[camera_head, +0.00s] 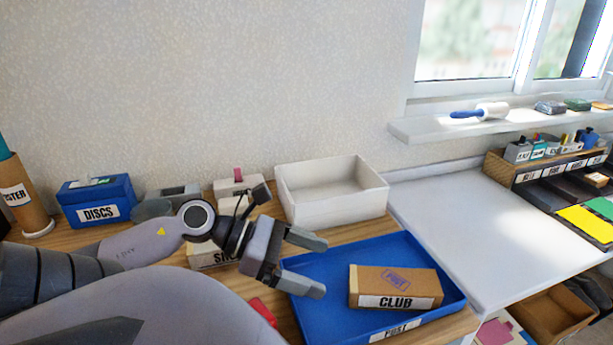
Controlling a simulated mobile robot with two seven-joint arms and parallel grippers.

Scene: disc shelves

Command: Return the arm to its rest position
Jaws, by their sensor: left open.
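My left arm comes in from the left. Its gripper (312,266) is open and empty, with its fingers over the left part of a blue tray (330,325) labelled POST. A brown box marked CLUB (394,288) lies in the tray, to the right of the fingertips and apart from them. My right gripper is not in view.
A white open bin (336,210) stands behind the tray. A blue DISCS box (97,202) and a brown cylinder (20,197) stand at the left. A partly hidden SNO-labelled box (208,258) sits behind my arm. The white surface (480,230) at right is clear.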

